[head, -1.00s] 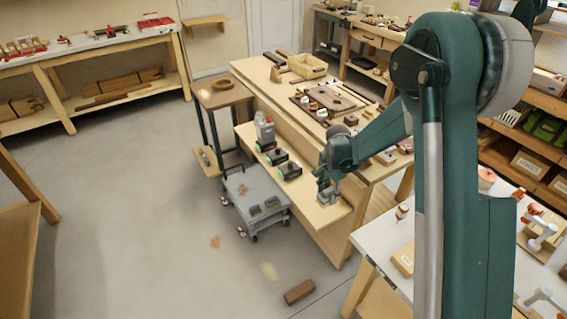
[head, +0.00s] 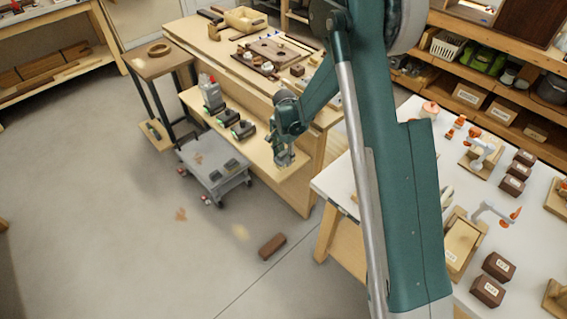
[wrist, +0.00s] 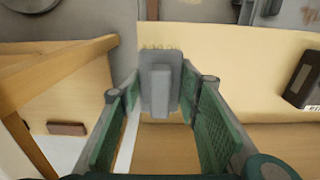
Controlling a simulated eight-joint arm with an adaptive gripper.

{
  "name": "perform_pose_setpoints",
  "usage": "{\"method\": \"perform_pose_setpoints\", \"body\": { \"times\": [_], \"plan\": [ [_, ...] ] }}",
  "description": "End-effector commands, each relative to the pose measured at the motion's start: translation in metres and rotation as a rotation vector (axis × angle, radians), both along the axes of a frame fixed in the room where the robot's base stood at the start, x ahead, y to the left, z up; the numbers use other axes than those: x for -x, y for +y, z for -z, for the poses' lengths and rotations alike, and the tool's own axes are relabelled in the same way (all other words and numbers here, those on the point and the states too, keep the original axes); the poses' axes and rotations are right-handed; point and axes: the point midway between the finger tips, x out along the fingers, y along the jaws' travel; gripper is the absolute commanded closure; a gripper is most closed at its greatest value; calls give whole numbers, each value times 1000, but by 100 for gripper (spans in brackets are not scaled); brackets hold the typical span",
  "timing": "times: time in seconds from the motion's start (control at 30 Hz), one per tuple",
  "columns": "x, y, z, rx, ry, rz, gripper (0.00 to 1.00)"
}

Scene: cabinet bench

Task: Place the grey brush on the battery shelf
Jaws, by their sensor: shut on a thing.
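The grey brush (wrist: 160,82), a block with a raised handle and pale bristles along its far edge, is between the green finger pads of my gripper (wrist: 158,108) in the wrist view. My gripper is shut on it. In the head view my gripper (head: 284,157) is at the right end of the battery shelf (head: 258,151), the low pale wooden ledge along the bench. The shelf also shows behind the brush in the wrist view (wrist: 230,65). I cannot tell whether the brush touches the shelf.
Several dark battery units (head: 243,130) and a grey bottle (head: 211,93) stand on the shelf, left of my gripper. A grey cart (head: 205,172) stands beside the shelf. A brown block (head: 272,246) lies on the floor. A white table (head: 410,180) is at the right.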

Motion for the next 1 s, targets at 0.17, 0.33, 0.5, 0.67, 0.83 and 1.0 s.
{"method": "perform_pose_setpoints", "body": {
  "times": [0.17, 0.33, 0.5, 0.67, 0.83, 1.0],
  "plan": [
    [0, 0, 0, 0, 0, 0, 81],
    [0, 0, 2, 0, 0, 0, 81],
    [0, 0, 18, 0, 0, 0, 81],
    [0, 0, 34, 0, 0, 0, 81],
    [0, 0, 38, 0, 0, 0, 81],
    [0, 0, 37, 0, 0, 0, 81]
  ]
}}
